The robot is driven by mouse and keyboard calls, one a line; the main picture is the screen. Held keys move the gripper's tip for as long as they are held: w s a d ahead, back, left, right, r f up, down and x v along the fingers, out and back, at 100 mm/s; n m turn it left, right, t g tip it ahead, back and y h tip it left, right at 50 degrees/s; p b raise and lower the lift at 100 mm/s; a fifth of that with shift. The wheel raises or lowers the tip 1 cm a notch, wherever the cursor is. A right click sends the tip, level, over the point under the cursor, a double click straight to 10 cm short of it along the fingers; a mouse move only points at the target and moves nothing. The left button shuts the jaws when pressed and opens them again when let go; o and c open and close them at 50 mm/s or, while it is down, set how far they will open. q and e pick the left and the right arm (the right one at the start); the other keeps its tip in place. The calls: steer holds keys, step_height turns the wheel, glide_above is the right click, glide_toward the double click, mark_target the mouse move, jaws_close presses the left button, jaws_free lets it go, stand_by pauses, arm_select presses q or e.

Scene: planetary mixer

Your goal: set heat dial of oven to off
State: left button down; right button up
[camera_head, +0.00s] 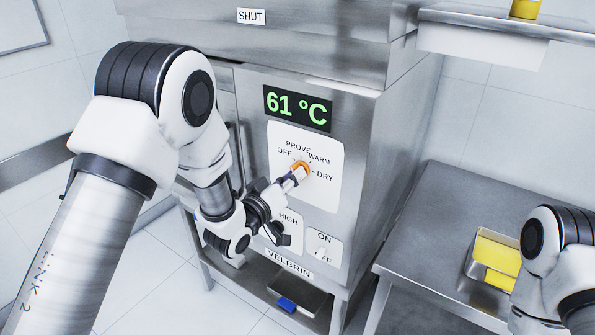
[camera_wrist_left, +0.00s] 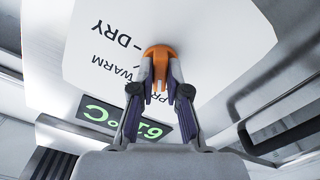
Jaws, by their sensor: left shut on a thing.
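The oven's heat dial is an orange knob (camera_head: 303,166) on a white panel (camera_head: 331,190) marked OFF, PROVE, WARM and DRY. My left gripper (camera_head: 296,177) comes in from the lower left and is shut on the dial. In the left wrist view the orange dial (camera_wrist_left: 158,52) sits between the fingertips of my left gripper (camera_wrist_left: 160,78). The fingers hide part of the dial, so I cannot tell which mark it points at. The oven (camera_head: 366,130) has a lit green display (camera_head: 297,108) reading 61 °C. My right gripper is out of the picture.
Below the dial are a panel with HIGH (camera_head: 289,219) and an ON switch panel (camera_head: 323,249). A steel table (camera_head: 440,225) at right holds a container with yellow contents (camera_head: 496,252). A shelf (camera_head: 500,22) juts out at upper right. A door handle (camera_wrist_left: 252,140) shows in the left wrist view.

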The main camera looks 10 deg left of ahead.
arm_select(q)
steer(key=n, duration=0.3)
steer(key=shift+n+p, duration=0.3)
steer(key=shift+p, duration=0.05)
steer(key=shift+n+p, duration=0.35)
steer(key=shift+n, duration=0.65)
steer(key=c, duration=1)
jaws_free()
steer(key=shift+d, duration=0.15)
steer(key=shift+c, duration=0.2)
